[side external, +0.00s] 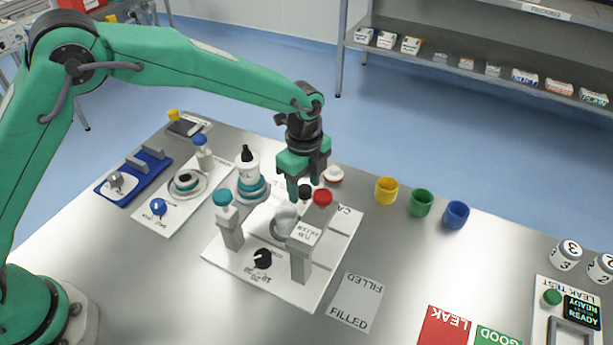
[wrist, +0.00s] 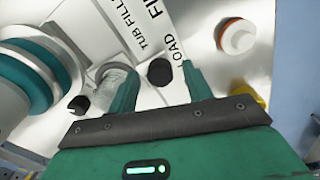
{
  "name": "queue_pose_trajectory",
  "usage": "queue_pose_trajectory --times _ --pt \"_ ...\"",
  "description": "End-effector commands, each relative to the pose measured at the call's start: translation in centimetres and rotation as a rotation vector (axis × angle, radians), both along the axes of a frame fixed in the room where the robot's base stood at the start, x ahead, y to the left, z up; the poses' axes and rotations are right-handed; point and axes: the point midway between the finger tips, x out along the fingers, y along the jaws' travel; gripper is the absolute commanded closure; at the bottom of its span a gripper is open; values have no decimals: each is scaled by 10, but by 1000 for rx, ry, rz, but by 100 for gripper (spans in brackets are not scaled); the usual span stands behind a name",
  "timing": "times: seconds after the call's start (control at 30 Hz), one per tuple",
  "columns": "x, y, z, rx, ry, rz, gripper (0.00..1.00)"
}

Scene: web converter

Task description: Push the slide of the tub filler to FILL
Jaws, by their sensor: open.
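The tub filler (side external: 222,258) is a white-based station in the middle of the table, with posts, a dial and a printed label. It also shows in the wrist view, where its label (wrist: 128,42) reads TUB FILLER. A black knob (wrist: 160,72), apparently the slide's, stands beside the word LOAD; the word starting FI is farther up. The knob also shows in the side view (side external: 305,191). A clear tub (wrist: 115,82) is left of the knob. My gripper (side external: 307,184) is open, pointing down; its fingers (wrist: 160,68) appear on either side of the knob. Contact cannot be told.
A bottle on a teal base (side external: 250,170) stands left. Yellow (side external: 386,190), green (side external: 422,202) and blue (side external: 456,214) cups stand right.

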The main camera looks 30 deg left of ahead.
Motion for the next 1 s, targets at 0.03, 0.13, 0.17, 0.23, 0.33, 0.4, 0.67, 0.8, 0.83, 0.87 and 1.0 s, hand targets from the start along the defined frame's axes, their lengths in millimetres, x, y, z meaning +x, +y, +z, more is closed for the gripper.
queue_pose_trajectory --times 0.03,0.13,0.17,0.23,0.33,0.4,0.67,0.8,0.83,0.87,1.0 --pt "0 0 -1 0 0 0 50" --pt "0 0 -2 0 0 0 50" --pt "0 0 -2 0 0 0 50" --pt "0 0 -2 0 0 0 50" --pt "0 0 -2 0 0 0 60" --pt "0 0 -2 0 0 0 74" --pt "0 0 -1 0 0 0 100" --pt "0 10 -1 0 1 2 100" --pt "1 14 -1 0 1 2 100" --pt "0 18 -1 0 1 2 100" --pt "0 36 -1 0 1 2 100"
